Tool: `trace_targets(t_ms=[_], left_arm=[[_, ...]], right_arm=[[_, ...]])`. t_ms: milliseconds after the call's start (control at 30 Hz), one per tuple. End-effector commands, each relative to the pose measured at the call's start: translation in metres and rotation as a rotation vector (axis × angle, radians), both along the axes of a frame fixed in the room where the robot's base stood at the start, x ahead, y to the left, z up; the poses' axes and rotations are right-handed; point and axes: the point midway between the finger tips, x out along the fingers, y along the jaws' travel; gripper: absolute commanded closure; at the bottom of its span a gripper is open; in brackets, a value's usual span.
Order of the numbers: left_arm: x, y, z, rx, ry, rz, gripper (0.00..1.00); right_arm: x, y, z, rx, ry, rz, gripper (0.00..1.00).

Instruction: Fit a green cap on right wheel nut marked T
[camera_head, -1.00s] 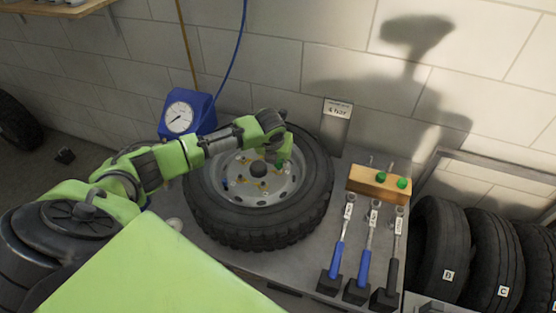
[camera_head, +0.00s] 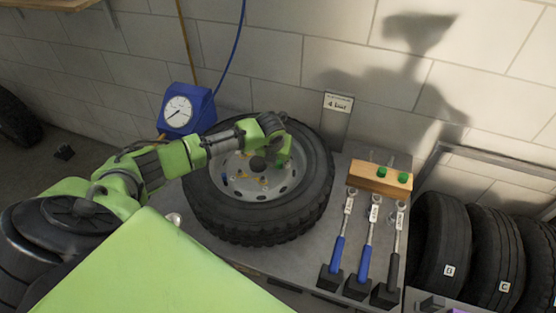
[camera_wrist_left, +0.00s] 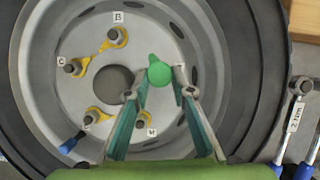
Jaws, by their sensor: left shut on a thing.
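The wheel (camera_head: 228,195) lies flat on the bench, its grey rim facing up. In the left wrist view its rim (camera_wrist_left: 185,35) shows several nuts with yellow pointers, such as one beside tag B (camera_wrist_left: 117,37) and one beside tag C (camera_wrist_left: 72,67). My left gripper (camera_head: 284,160) is over the right side of the rim. In the left wrist view, my left gripper (camera_wrist_left: 160,82) is shut on a green cap (camera_wrist_left: 158,72) with a small point. The cap is right of the hub hole. I cannot see tag T or whether the cap touches a nut.
Two more green caps (camera_head: 403,178) sit on a wooden block (camera_head: 365,178) at the right. Several wrenches (camera_head: 368,240) stand in front of it. A blue gauge (camera_head: 188,108) is behind the wheel at left. A card (camera_head: 338,104) stands behind; tyres (camera_head: 440,240) are far right.

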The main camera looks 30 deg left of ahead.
Motion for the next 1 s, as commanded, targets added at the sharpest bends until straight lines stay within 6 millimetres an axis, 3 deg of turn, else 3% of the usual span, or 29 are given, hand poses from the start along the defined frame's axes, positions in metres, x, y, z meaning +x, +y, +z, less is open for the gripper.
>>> trace_targets(t_ms=[233, 300, 333, 533, 567, 667, 1000], left_arm=[[0.0000, -0.0001, -0.0007, 0.000, 0.000, 0.000, 0.86], [0.0000, -0.0001, -0.0007, 0.000, 0.000, 0.000, 0.62], [0.0000, -0.0001, -0.0007, 0.000, 0.000, 0.000, 0.58], [-0.0002, 0.0009, -0.0006, 0.002, 0.001, 0.001, 0.57], [-0.0002, 0.0010, -0.0006, 0.002, 0.001, 0.001, 0.50], [-0.0005, 0.0021, -0.0005, 0.003, 0.001, 0.002, 0.43], [-0.0006, 0.0044, -0.0001, 0.007, 0.002, 0.004, 0.43]], right_arm=[[0.0000, -0.0002, -0.0001, 0.000, 0.000, 0.000, 0.72], [0.0000, -0.0003, -0.0001, 0.000, 0.000, 0.000, 0.72], [0.0000, -0.0003, -0.0001, 0.000, 0.000, 0.000, 0.72], [-0.0001, -0.0010, -0.0001, -0.001, 0.000, 0.001, 0.72], [0.0000, -0.0013, -0.0001, -0.001, 0.000, 0.001, 0.72], [0.0000, -0.0022, -0.0001, -0.002, 0.001, 0.001, 0.72], [0.0000, -0.0034, 0.0001, -0.004, 0.000, 0.002, 0.72]])
